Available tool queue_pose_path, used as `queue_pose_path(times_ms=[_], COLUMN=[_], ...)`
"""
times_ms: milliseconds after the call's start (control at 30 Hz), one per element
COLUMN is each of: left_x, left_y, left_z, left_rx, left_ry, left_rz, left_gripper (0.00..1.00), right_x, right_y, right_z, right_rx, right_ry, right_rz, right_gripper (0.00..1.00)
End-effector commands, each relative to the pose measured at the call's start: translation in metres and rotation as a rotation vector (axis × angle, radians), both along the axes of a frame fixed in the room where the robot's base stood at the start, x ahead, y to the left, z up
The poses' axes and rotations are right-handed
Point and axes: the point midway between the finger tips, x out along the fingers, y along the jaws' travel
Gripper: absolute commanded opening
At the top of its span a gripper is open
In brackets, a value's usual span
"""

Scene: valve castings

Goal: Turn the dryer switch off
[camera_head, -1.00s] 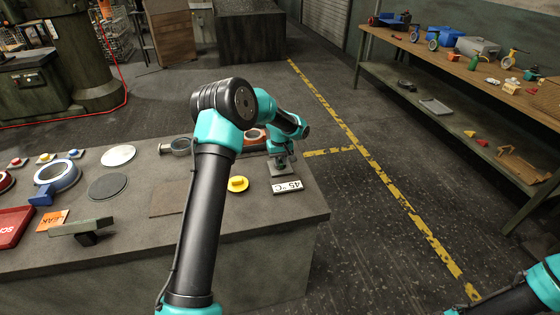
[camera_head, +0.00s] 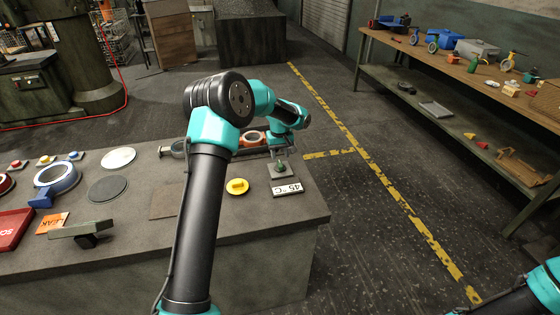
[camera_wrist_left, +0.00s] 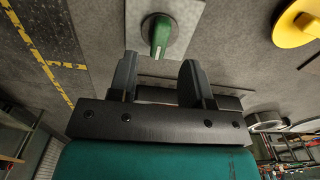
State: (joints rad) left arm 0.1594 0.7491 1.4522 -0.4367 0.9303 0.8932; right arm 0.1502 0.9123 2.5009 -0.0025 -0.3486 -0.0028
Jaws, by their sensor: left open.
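The switch (camera_head: 281,168) has a green lever on a round grey base and a pale square plate, near the right end of the bench top. A "45 °C" label (camera_head: 287,188) lies in front of it. In the left wrist view the green lever (camera_wrist_left: 160,36) lies just beyond my left gripper (camera_wrist_left: 158,72), in line with the gap between its fingers.
A yellow knob (camera_head: 237,186) sits left of the switch. Blue ring (camera_head: 56,177), red tray (camera_head: 12,228) and discs lie farther left. The floor right of the bench is clear up to the shelf table (camera_head: 460,75).

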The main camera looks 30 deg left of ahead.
Motion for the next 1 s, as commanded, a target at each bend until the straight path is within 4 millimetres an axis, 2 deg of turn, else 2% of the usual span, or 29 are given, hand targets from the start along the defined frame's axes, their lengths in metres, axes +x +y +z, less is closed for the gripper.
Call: queue_pose_path(times_ms=[33,400,600,767,1000], left_x=[0.001,0.001,0.0,0.0,0.0], left_y=[0.0,-0.001,0.0,0.0,0.0], left_z=[0.012,0.083,0.113,0.123,0.124], left_rx=[0.001,0.0,-0.001,-0.001,-0.001], left_ry=[-0.005,-0.004,-0.002,-0.002,-0.001], left_rz=[0.0,0.0,0.0,0.0,0.0], left_gripper=[0.45,0.45,0.45,0.45,0.45], right_x=[0.0,0.0,0.0,0.0,0.0], right_y=[0.0,0.0,0.0,0.0,0.0], right_z=[0.0,0.0,0.0,0.0,0.0], right_rx=[0.0,0.0,0.0,0.0,0.0], right_ry=[0.0,0.0,0.0,0.0,0.0], right_rz=[0.0,0.0,0.0,0.0,0.0], right_gripper=[0.43,0.43,0.43,0.43,0.43])
